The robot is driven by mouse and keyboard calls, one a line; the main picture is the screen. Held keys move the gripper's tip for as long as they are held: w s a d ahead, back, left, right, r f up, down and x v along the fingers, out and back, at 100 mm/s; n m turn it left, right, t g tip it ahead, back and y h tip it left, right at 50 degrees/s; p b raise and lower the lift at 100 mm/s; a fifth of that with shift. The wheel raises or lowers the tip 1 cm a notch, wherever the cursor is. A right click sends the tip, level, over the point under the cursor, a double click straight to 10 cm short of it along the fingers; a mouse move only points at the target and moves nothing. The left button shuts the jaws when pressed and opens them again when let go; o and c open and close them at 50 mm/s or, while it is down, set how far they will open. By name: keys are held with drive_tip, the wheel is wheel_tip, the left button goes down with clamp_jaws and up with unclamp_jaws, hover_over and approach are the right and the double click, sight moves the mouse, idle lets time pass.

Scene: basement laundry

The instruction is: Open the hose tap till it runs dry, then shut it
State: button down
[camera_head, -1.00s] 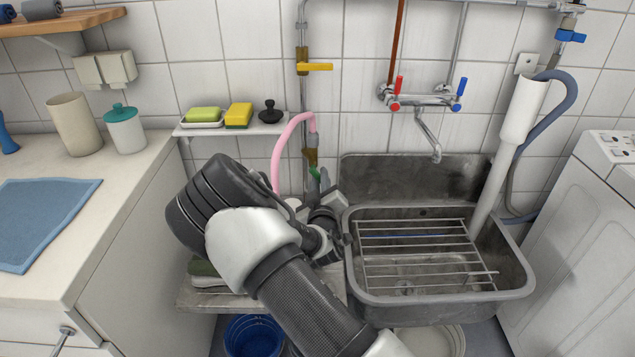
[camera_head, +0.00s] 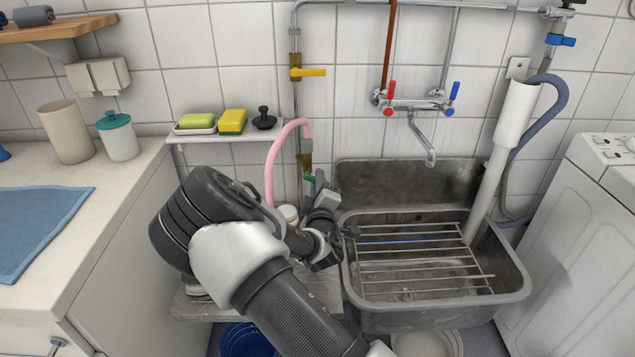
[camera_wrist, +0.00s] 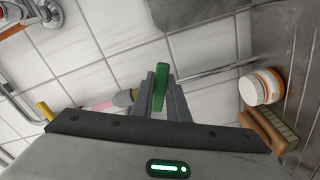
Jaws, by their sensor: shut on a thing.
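The hose tap (camera_head: 305,159) is a brass fitting low on the wall pipe, left of the sink. A pink hose (camera_head: 269,170) arches from it and drops behind my arm; its lower end is hidden. The tap's green handle (camera_wrist: 160,88) stands between the two fingers of my gripper (camera_wrist: 161,84) in the wrist view, and they are shut on it. In the head view my gripper (camera_head: 322,190) is at the tap, and only a little green shows. I see no water running; the hose outlet is out of sight.
A metal sink (camera_head: 440,315) with a wire rack (camera_head: 425,262) is close on the right. A yellow-handled valve (camera_head: 310,72) sits above the tap. A shelf (camera_head: 190,137) with sponges is at left. A white jar (camera_wrist: 252,90) and a brush (camera_wrist: 268,130) lie near my gripper.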

drive_tip(key=c, duration=1.7)
unclamp_jaws()
drive_tip(key=s+p, duration=0.2)
drive_tip(key=s, duration=1.5)
drive_tip(key=shift+s+p, duration=0.25)
drive_tip(key=shift+p, duration=0.1)
